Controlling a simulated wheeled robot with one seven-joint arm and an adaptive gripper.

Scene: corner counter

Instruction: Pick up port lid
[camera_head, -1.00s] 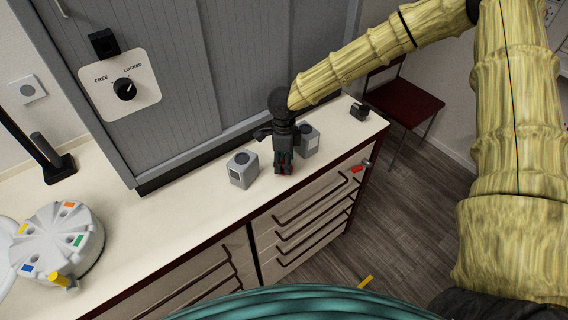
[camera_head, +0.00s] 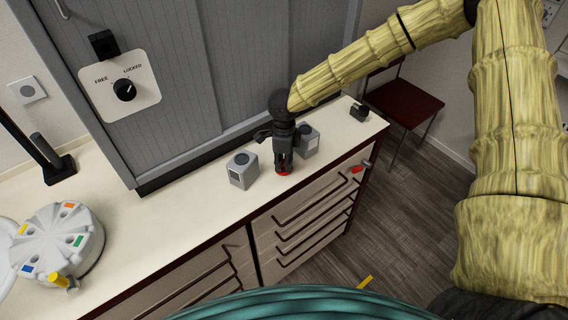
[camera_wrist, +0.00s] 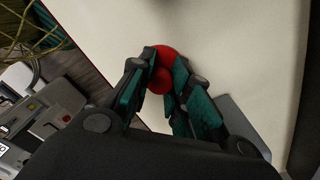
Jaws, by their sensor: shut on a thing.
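The port lid is a small round red piece, seen in the head view (camera_head: 284,173) on or just above the counter, under my fingertips. It also shows in the wrist view (camera_wrist: 165,58), with a red knob between the fingers. My gripper (camera_head: 284,164) points down and is shut on the lid's knob. In the wrist view my two fingers (camera_wrist: 160,84) press on it from both sides. The lid's underside is hidden, so I cannot tell whether it touches the counter.
A grey box (camera_head: 243,169) stands left of my gripper and another grey box (camera_head: 308,141) close to its right. A small black object (camera_head: 359,112) lies near the counter's right end. A white round device (camera_head: 62,240) with coloured labels stands at left. The grey cabinet (camera_head: 170,80) rises behind.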

